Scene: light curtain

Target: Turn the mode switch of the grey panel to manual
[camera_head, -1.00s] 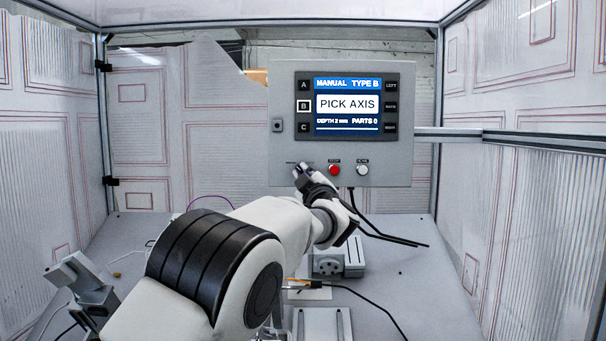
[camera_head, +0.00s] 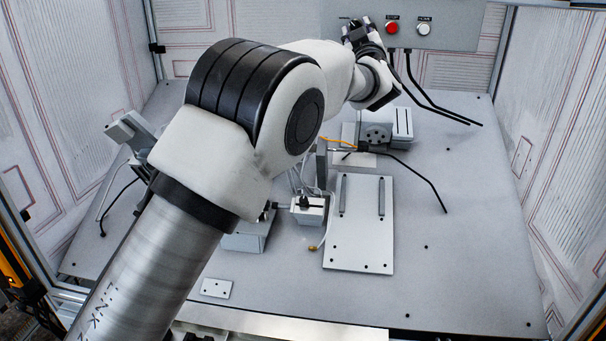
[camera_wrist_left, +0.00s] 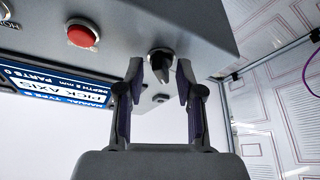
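The grey panel (camera_head: 450,32) shows only its lower part at the top of the head view. In the left wrist view, the panel face (camera_wrist_left: 130,25) appears upside down. The mode switch, a black knob (camera_wrist_left: 160,58), is there between the two fingertips of my left gripper (camera_wrist_left: 160,75). The fingers are open, one on each side of the knob, with gaps visible. The gripper (camera_head: 356,30) hides the knob in the head view. My right gripper is not in view.
A red button (camera_wrist_left: 82,36) sits beside the switch, with a white button (camera_head: 424,28) farther right in the head view. Black cables (camera_head: 430,100) hang below the panel. Fixtures and a light plate (camera_head: 360,245) stand on the grey table (camera_head: 460,270); its right side is mostly clear.

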